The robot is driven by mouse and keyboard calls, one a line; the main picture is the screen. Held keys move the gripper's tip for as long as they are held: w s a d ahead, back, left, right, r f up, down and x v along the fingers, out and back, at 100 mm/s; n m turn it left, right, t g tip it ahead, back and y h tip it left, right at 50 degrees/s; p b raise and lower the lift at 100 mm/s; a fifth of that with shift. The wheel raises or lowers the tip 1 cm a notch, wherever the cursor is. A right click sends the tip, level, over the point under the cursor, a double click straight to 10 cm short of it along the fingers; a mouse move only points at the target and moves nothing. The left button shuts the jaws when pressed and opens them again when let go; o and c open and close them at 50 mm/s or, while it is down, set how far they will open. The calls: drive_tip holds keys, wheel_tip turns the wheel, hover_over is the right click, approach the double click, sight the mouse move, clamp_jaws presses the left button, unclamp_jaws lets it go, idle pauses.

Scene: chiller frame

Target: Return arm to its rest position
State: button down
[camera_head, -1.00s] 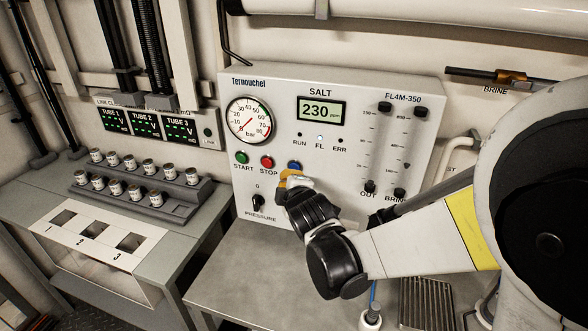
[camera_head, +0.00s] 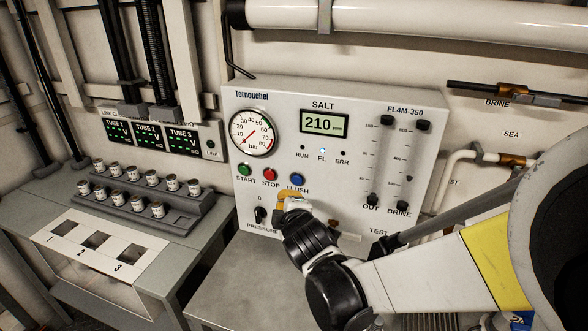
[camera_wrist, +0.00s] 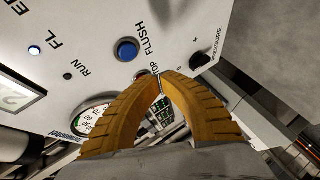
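My gripper (camera_head: 286,196) is in front of the white Ternouchel panel (camera_head: 362,215), just below the blue FLUSH button (camera_head: 297,180) in the head view. In the wrist view, its two ribbed orange fingers (camera_wrist: 160,82) meet at their tips with nothing between them. The blue button also shows in the wrist view (camera_wrist: 127,50), clear of the fingertips. The black-jointed wrist and white forearm, mine, stretch from the right toward the panel.
The SALT display (camera_head: 324,123) reads 210, and the FL light (camera_head: 322,150) glows. A pressure knob (camera_head: 260,215) sits low on the panel. A rack of several small jars (camera_head: 150,222) stands on the left bench. Brine pipes (camera_head: 515,97) run along the right wall.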

drive_tip(key=s+d+r+m+g+h, duration=0.25)
drive_tip(key=s+d+m, duration=0.55)
drive_tip(key=d, duration=0.4)
drive_tip(key=s+d+f+m+g, duration=0.1)
drive_tip(key=s+d+m, duration=0.1)
drive_tip(key=s, duration=0.4)
drive_tip(key=s+d+f+m+g, duration=0.1)
drive_tip(key=s+d+m, duration=0.2)
drive_tip(key=s+m, duration=0.1)
drive_tip(key=s+d+f+m+g+b, duration=0.1)
drive_tip(key=s+d+m+g, duration=0.1)
drive_tip(key=s, duration=0.5)
drive_tip(key=shift+s+d+f+m, duration=0.25)
drive_tip(key=shift+s+f+m, duration=0.05)
drive_tip(key=shift+m, duration=0.4)
